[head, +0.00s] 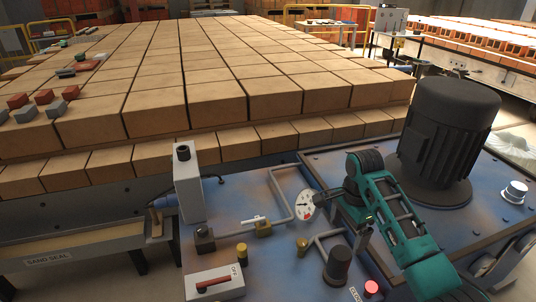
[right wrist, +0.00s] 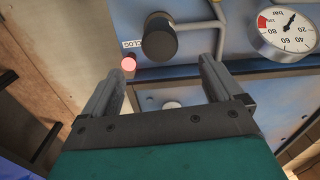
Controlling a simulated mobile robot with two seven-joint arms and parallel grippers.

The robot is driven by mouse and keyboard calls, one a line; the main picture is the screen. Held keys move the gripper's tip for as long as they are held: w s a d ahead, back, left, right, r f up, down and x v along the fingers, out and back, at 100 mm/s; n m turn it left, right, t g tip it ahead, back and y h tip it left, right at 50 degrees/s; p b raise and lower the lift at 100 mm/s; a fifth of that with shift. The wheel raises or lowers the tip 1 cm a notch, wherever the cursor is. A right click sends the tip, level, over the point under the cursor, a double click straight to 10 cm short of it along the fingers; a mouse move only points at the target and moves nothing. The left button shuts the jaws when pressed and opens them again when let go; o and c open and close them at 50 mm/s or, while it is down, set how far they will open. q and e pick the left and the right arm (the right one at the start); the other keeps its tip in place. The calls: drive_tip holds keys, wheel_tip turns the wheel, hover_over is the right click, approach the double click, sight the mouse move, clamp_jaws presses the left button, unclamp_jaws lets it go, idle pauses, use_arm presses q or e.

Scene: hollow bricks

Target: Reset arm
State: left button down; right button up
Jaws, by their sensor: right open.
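My right arm, teal and black, comes in from the lower right in the head view, bent over the blue machine top. Its gripper (head: 362,238) is a small dark shape above the panel, to the right of the pressure gauge (head: 305,204). In the right wrist view the gripper (right wrist: 160,68) has its two grey fingers apart with nothing between them. Beyond the fingertips are a black knob (right wrist: 159,38) and a lit red lamp (right wrist: 128,64) by a label reading CLOG. My left gripper is not in view.
A large black motor (head: 448,130) stands right of my arm. A grey box (head: 188,185), a red-handled switch (head: 213,284), pipes and the black knob (head: 337,265) rise from the blue panel. Rows of tan bricks (head: 215,95) fill the back. Open space lies above the panel.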

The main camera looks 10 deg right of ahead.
drive_tip(key=s+a+f+n+t, duration=0.1)
drive_tip(key=s+a+f+n, duration=0.1)
drive_tip(key=f+n, duration=0.1)
drive_tip(key=s+a+f+n+t, duration=0.2)
drive_tip(key=f+n, duration=0.1)
drive_tip(key=f, duration=0.2)
drive_tip(key=s+a+f+n+t, duration=0.1)
drive_tip(key=s+f+n+t, duration=0.1)
drive_tip(key=s+f+n, duration=0.1)
drive_tip(key=shift+a+f, duration=0.4)
drive_tip(key=s+a+r+n+t+y, duration=0.2)
drive_tip(key=s+a+n+t, duration=0.3)
drive_tip(key=s+n, duration=0.5)
drive_tip(key=shift+s+a+r+t, duration=0.3)
drive_tip(key=shift+a+r+t, duration=0.1)
drive_tip(key=shift+a, duration=0.4)
